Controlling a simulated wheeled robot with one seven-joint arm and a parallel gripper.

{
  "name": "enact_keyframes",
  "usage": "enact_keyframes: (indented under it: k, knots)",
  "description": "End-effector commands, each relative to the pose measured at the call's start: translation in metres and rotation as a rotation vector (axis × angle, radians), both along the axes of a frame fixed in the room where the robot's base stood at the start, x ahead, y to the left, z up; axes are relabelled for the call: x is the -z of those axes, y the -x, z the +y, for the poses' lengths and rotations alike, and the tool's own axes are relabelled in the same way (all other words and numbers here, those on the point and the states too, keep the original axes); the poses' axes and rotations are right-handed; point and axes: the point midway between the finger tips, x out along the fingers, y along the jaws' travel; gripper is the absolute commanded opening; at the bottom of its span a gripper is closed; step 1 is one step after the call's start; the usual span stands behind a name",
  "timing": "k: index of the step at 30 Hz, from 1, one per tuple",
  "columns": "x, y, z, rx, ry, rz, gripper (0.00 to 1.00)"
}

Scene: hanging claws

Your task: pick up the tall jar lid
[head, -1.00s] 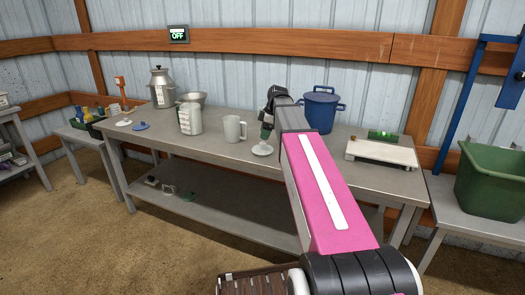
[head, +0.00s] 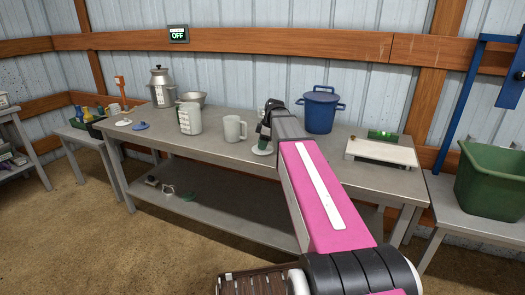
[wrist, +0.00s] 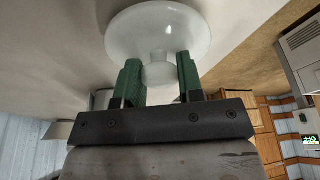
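A white lid with a knob (head: 262,151) lies on the metal workbench (head: 215,150), knob up. It fills the top of the wrist view as a pale round disc (wrist: 160,28), its knob (wrist: 158,72) pointing towards my gripper. My gripper (head: 265,138) is right above this lid. In the wrist view its two green fingers (wrist: 159,78) are apart, one on each side of the knob. Whether they touch the knob is hard to tell. The lid still appears to rest on the bench.
A grey mug (head: 234,129) and a measuring jug (head: 190,118) stand left of my gripper. A blue pot (head: 320,110) stands behind right, and a white scale-like board (head: 381,151) lies further right. A white lid (head: 123,122) and a blue lid (head: 141,126) lie at the bench's left end.

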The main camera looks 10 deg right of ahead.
Motion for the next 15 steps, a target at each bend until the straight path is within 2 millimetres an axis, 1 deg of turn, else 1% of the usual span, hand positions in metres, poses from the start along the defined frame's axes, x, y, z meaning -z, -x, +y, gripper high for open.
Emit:
enact_keyframes:
  k: [10, 15]
  knots:
    - [-0.0009, 0.0000, 0.0000, 0.000, 0.000, 0.000, 0.11]
    - [-0.0080, -0.0002, 0.0000, -0.001, 0.000, -0.001, 0.11]
